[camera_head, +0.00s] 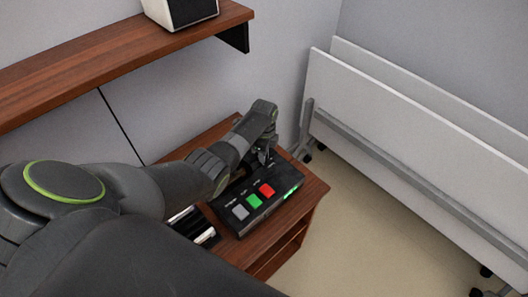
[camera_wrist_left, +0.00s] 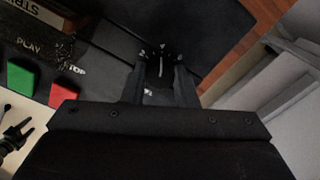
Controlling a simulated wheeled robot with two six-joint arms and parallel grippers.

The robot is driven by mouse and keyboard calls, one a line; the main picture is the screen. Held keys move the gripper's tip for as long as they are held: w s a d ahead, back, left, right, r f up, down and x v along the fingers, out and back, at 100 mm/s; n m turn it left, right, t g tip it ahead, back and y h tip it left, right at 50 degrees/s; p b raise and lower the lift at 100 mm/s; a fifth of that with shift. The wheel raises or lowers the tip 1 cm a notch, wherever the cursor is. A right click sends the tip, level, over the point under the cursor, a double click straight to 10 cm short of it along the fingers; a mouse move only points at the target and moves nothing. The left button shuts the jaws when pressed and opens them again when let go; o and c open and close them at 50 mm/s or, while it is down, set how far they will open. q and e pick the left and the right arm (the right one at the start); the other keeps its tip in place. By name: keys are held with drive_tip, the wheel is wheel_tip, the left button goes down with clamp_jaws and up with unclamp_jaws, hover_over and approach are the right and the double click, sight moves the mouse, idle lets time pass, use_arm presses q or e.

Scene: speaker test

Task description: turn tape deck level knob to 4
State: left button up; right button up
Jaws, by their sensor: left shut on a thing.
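The tape deck (camera_head: 283,182) is a dark box on a wooden cabinet. It has a grey button (camera_head: 240,211), a green button (camera_head: 254,201) and a red button (camera_head: 266,190). My left gripper (camera_head: 268,158) reaches down to the far end of its top. In the left wrist view, its two fingers are shut on the dark level knob (camera_wrist_left: 162,62), one on each side. A pale pointer line shows on the knob. Small white marks surround it; a 2 seems to be at its left, the others are too small to read.
A wooden shelf (camera_head: 100,62) with a white and black speaker (camera_head: 180,10) is on the wall above. White folded panels on wheels (camera_head: 400,140) stand at the right. Floor (camera_head: 350,235) is clear between them and the cabinet (camera_head: 312,190).

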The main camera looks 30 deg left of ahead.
use_arm(q)
drive_tip(key=shift+d, duration=0.1)
idle(0.3)
drive_tip(key=o, duration=1)
drive_tip(key=shift+r, duration=0.15)
wheel_tip(320, 180, up, 17)
drive_tip(key=shift+r+b, duration=0.1)
drive_tip(key=shift+b, duration=0.7)
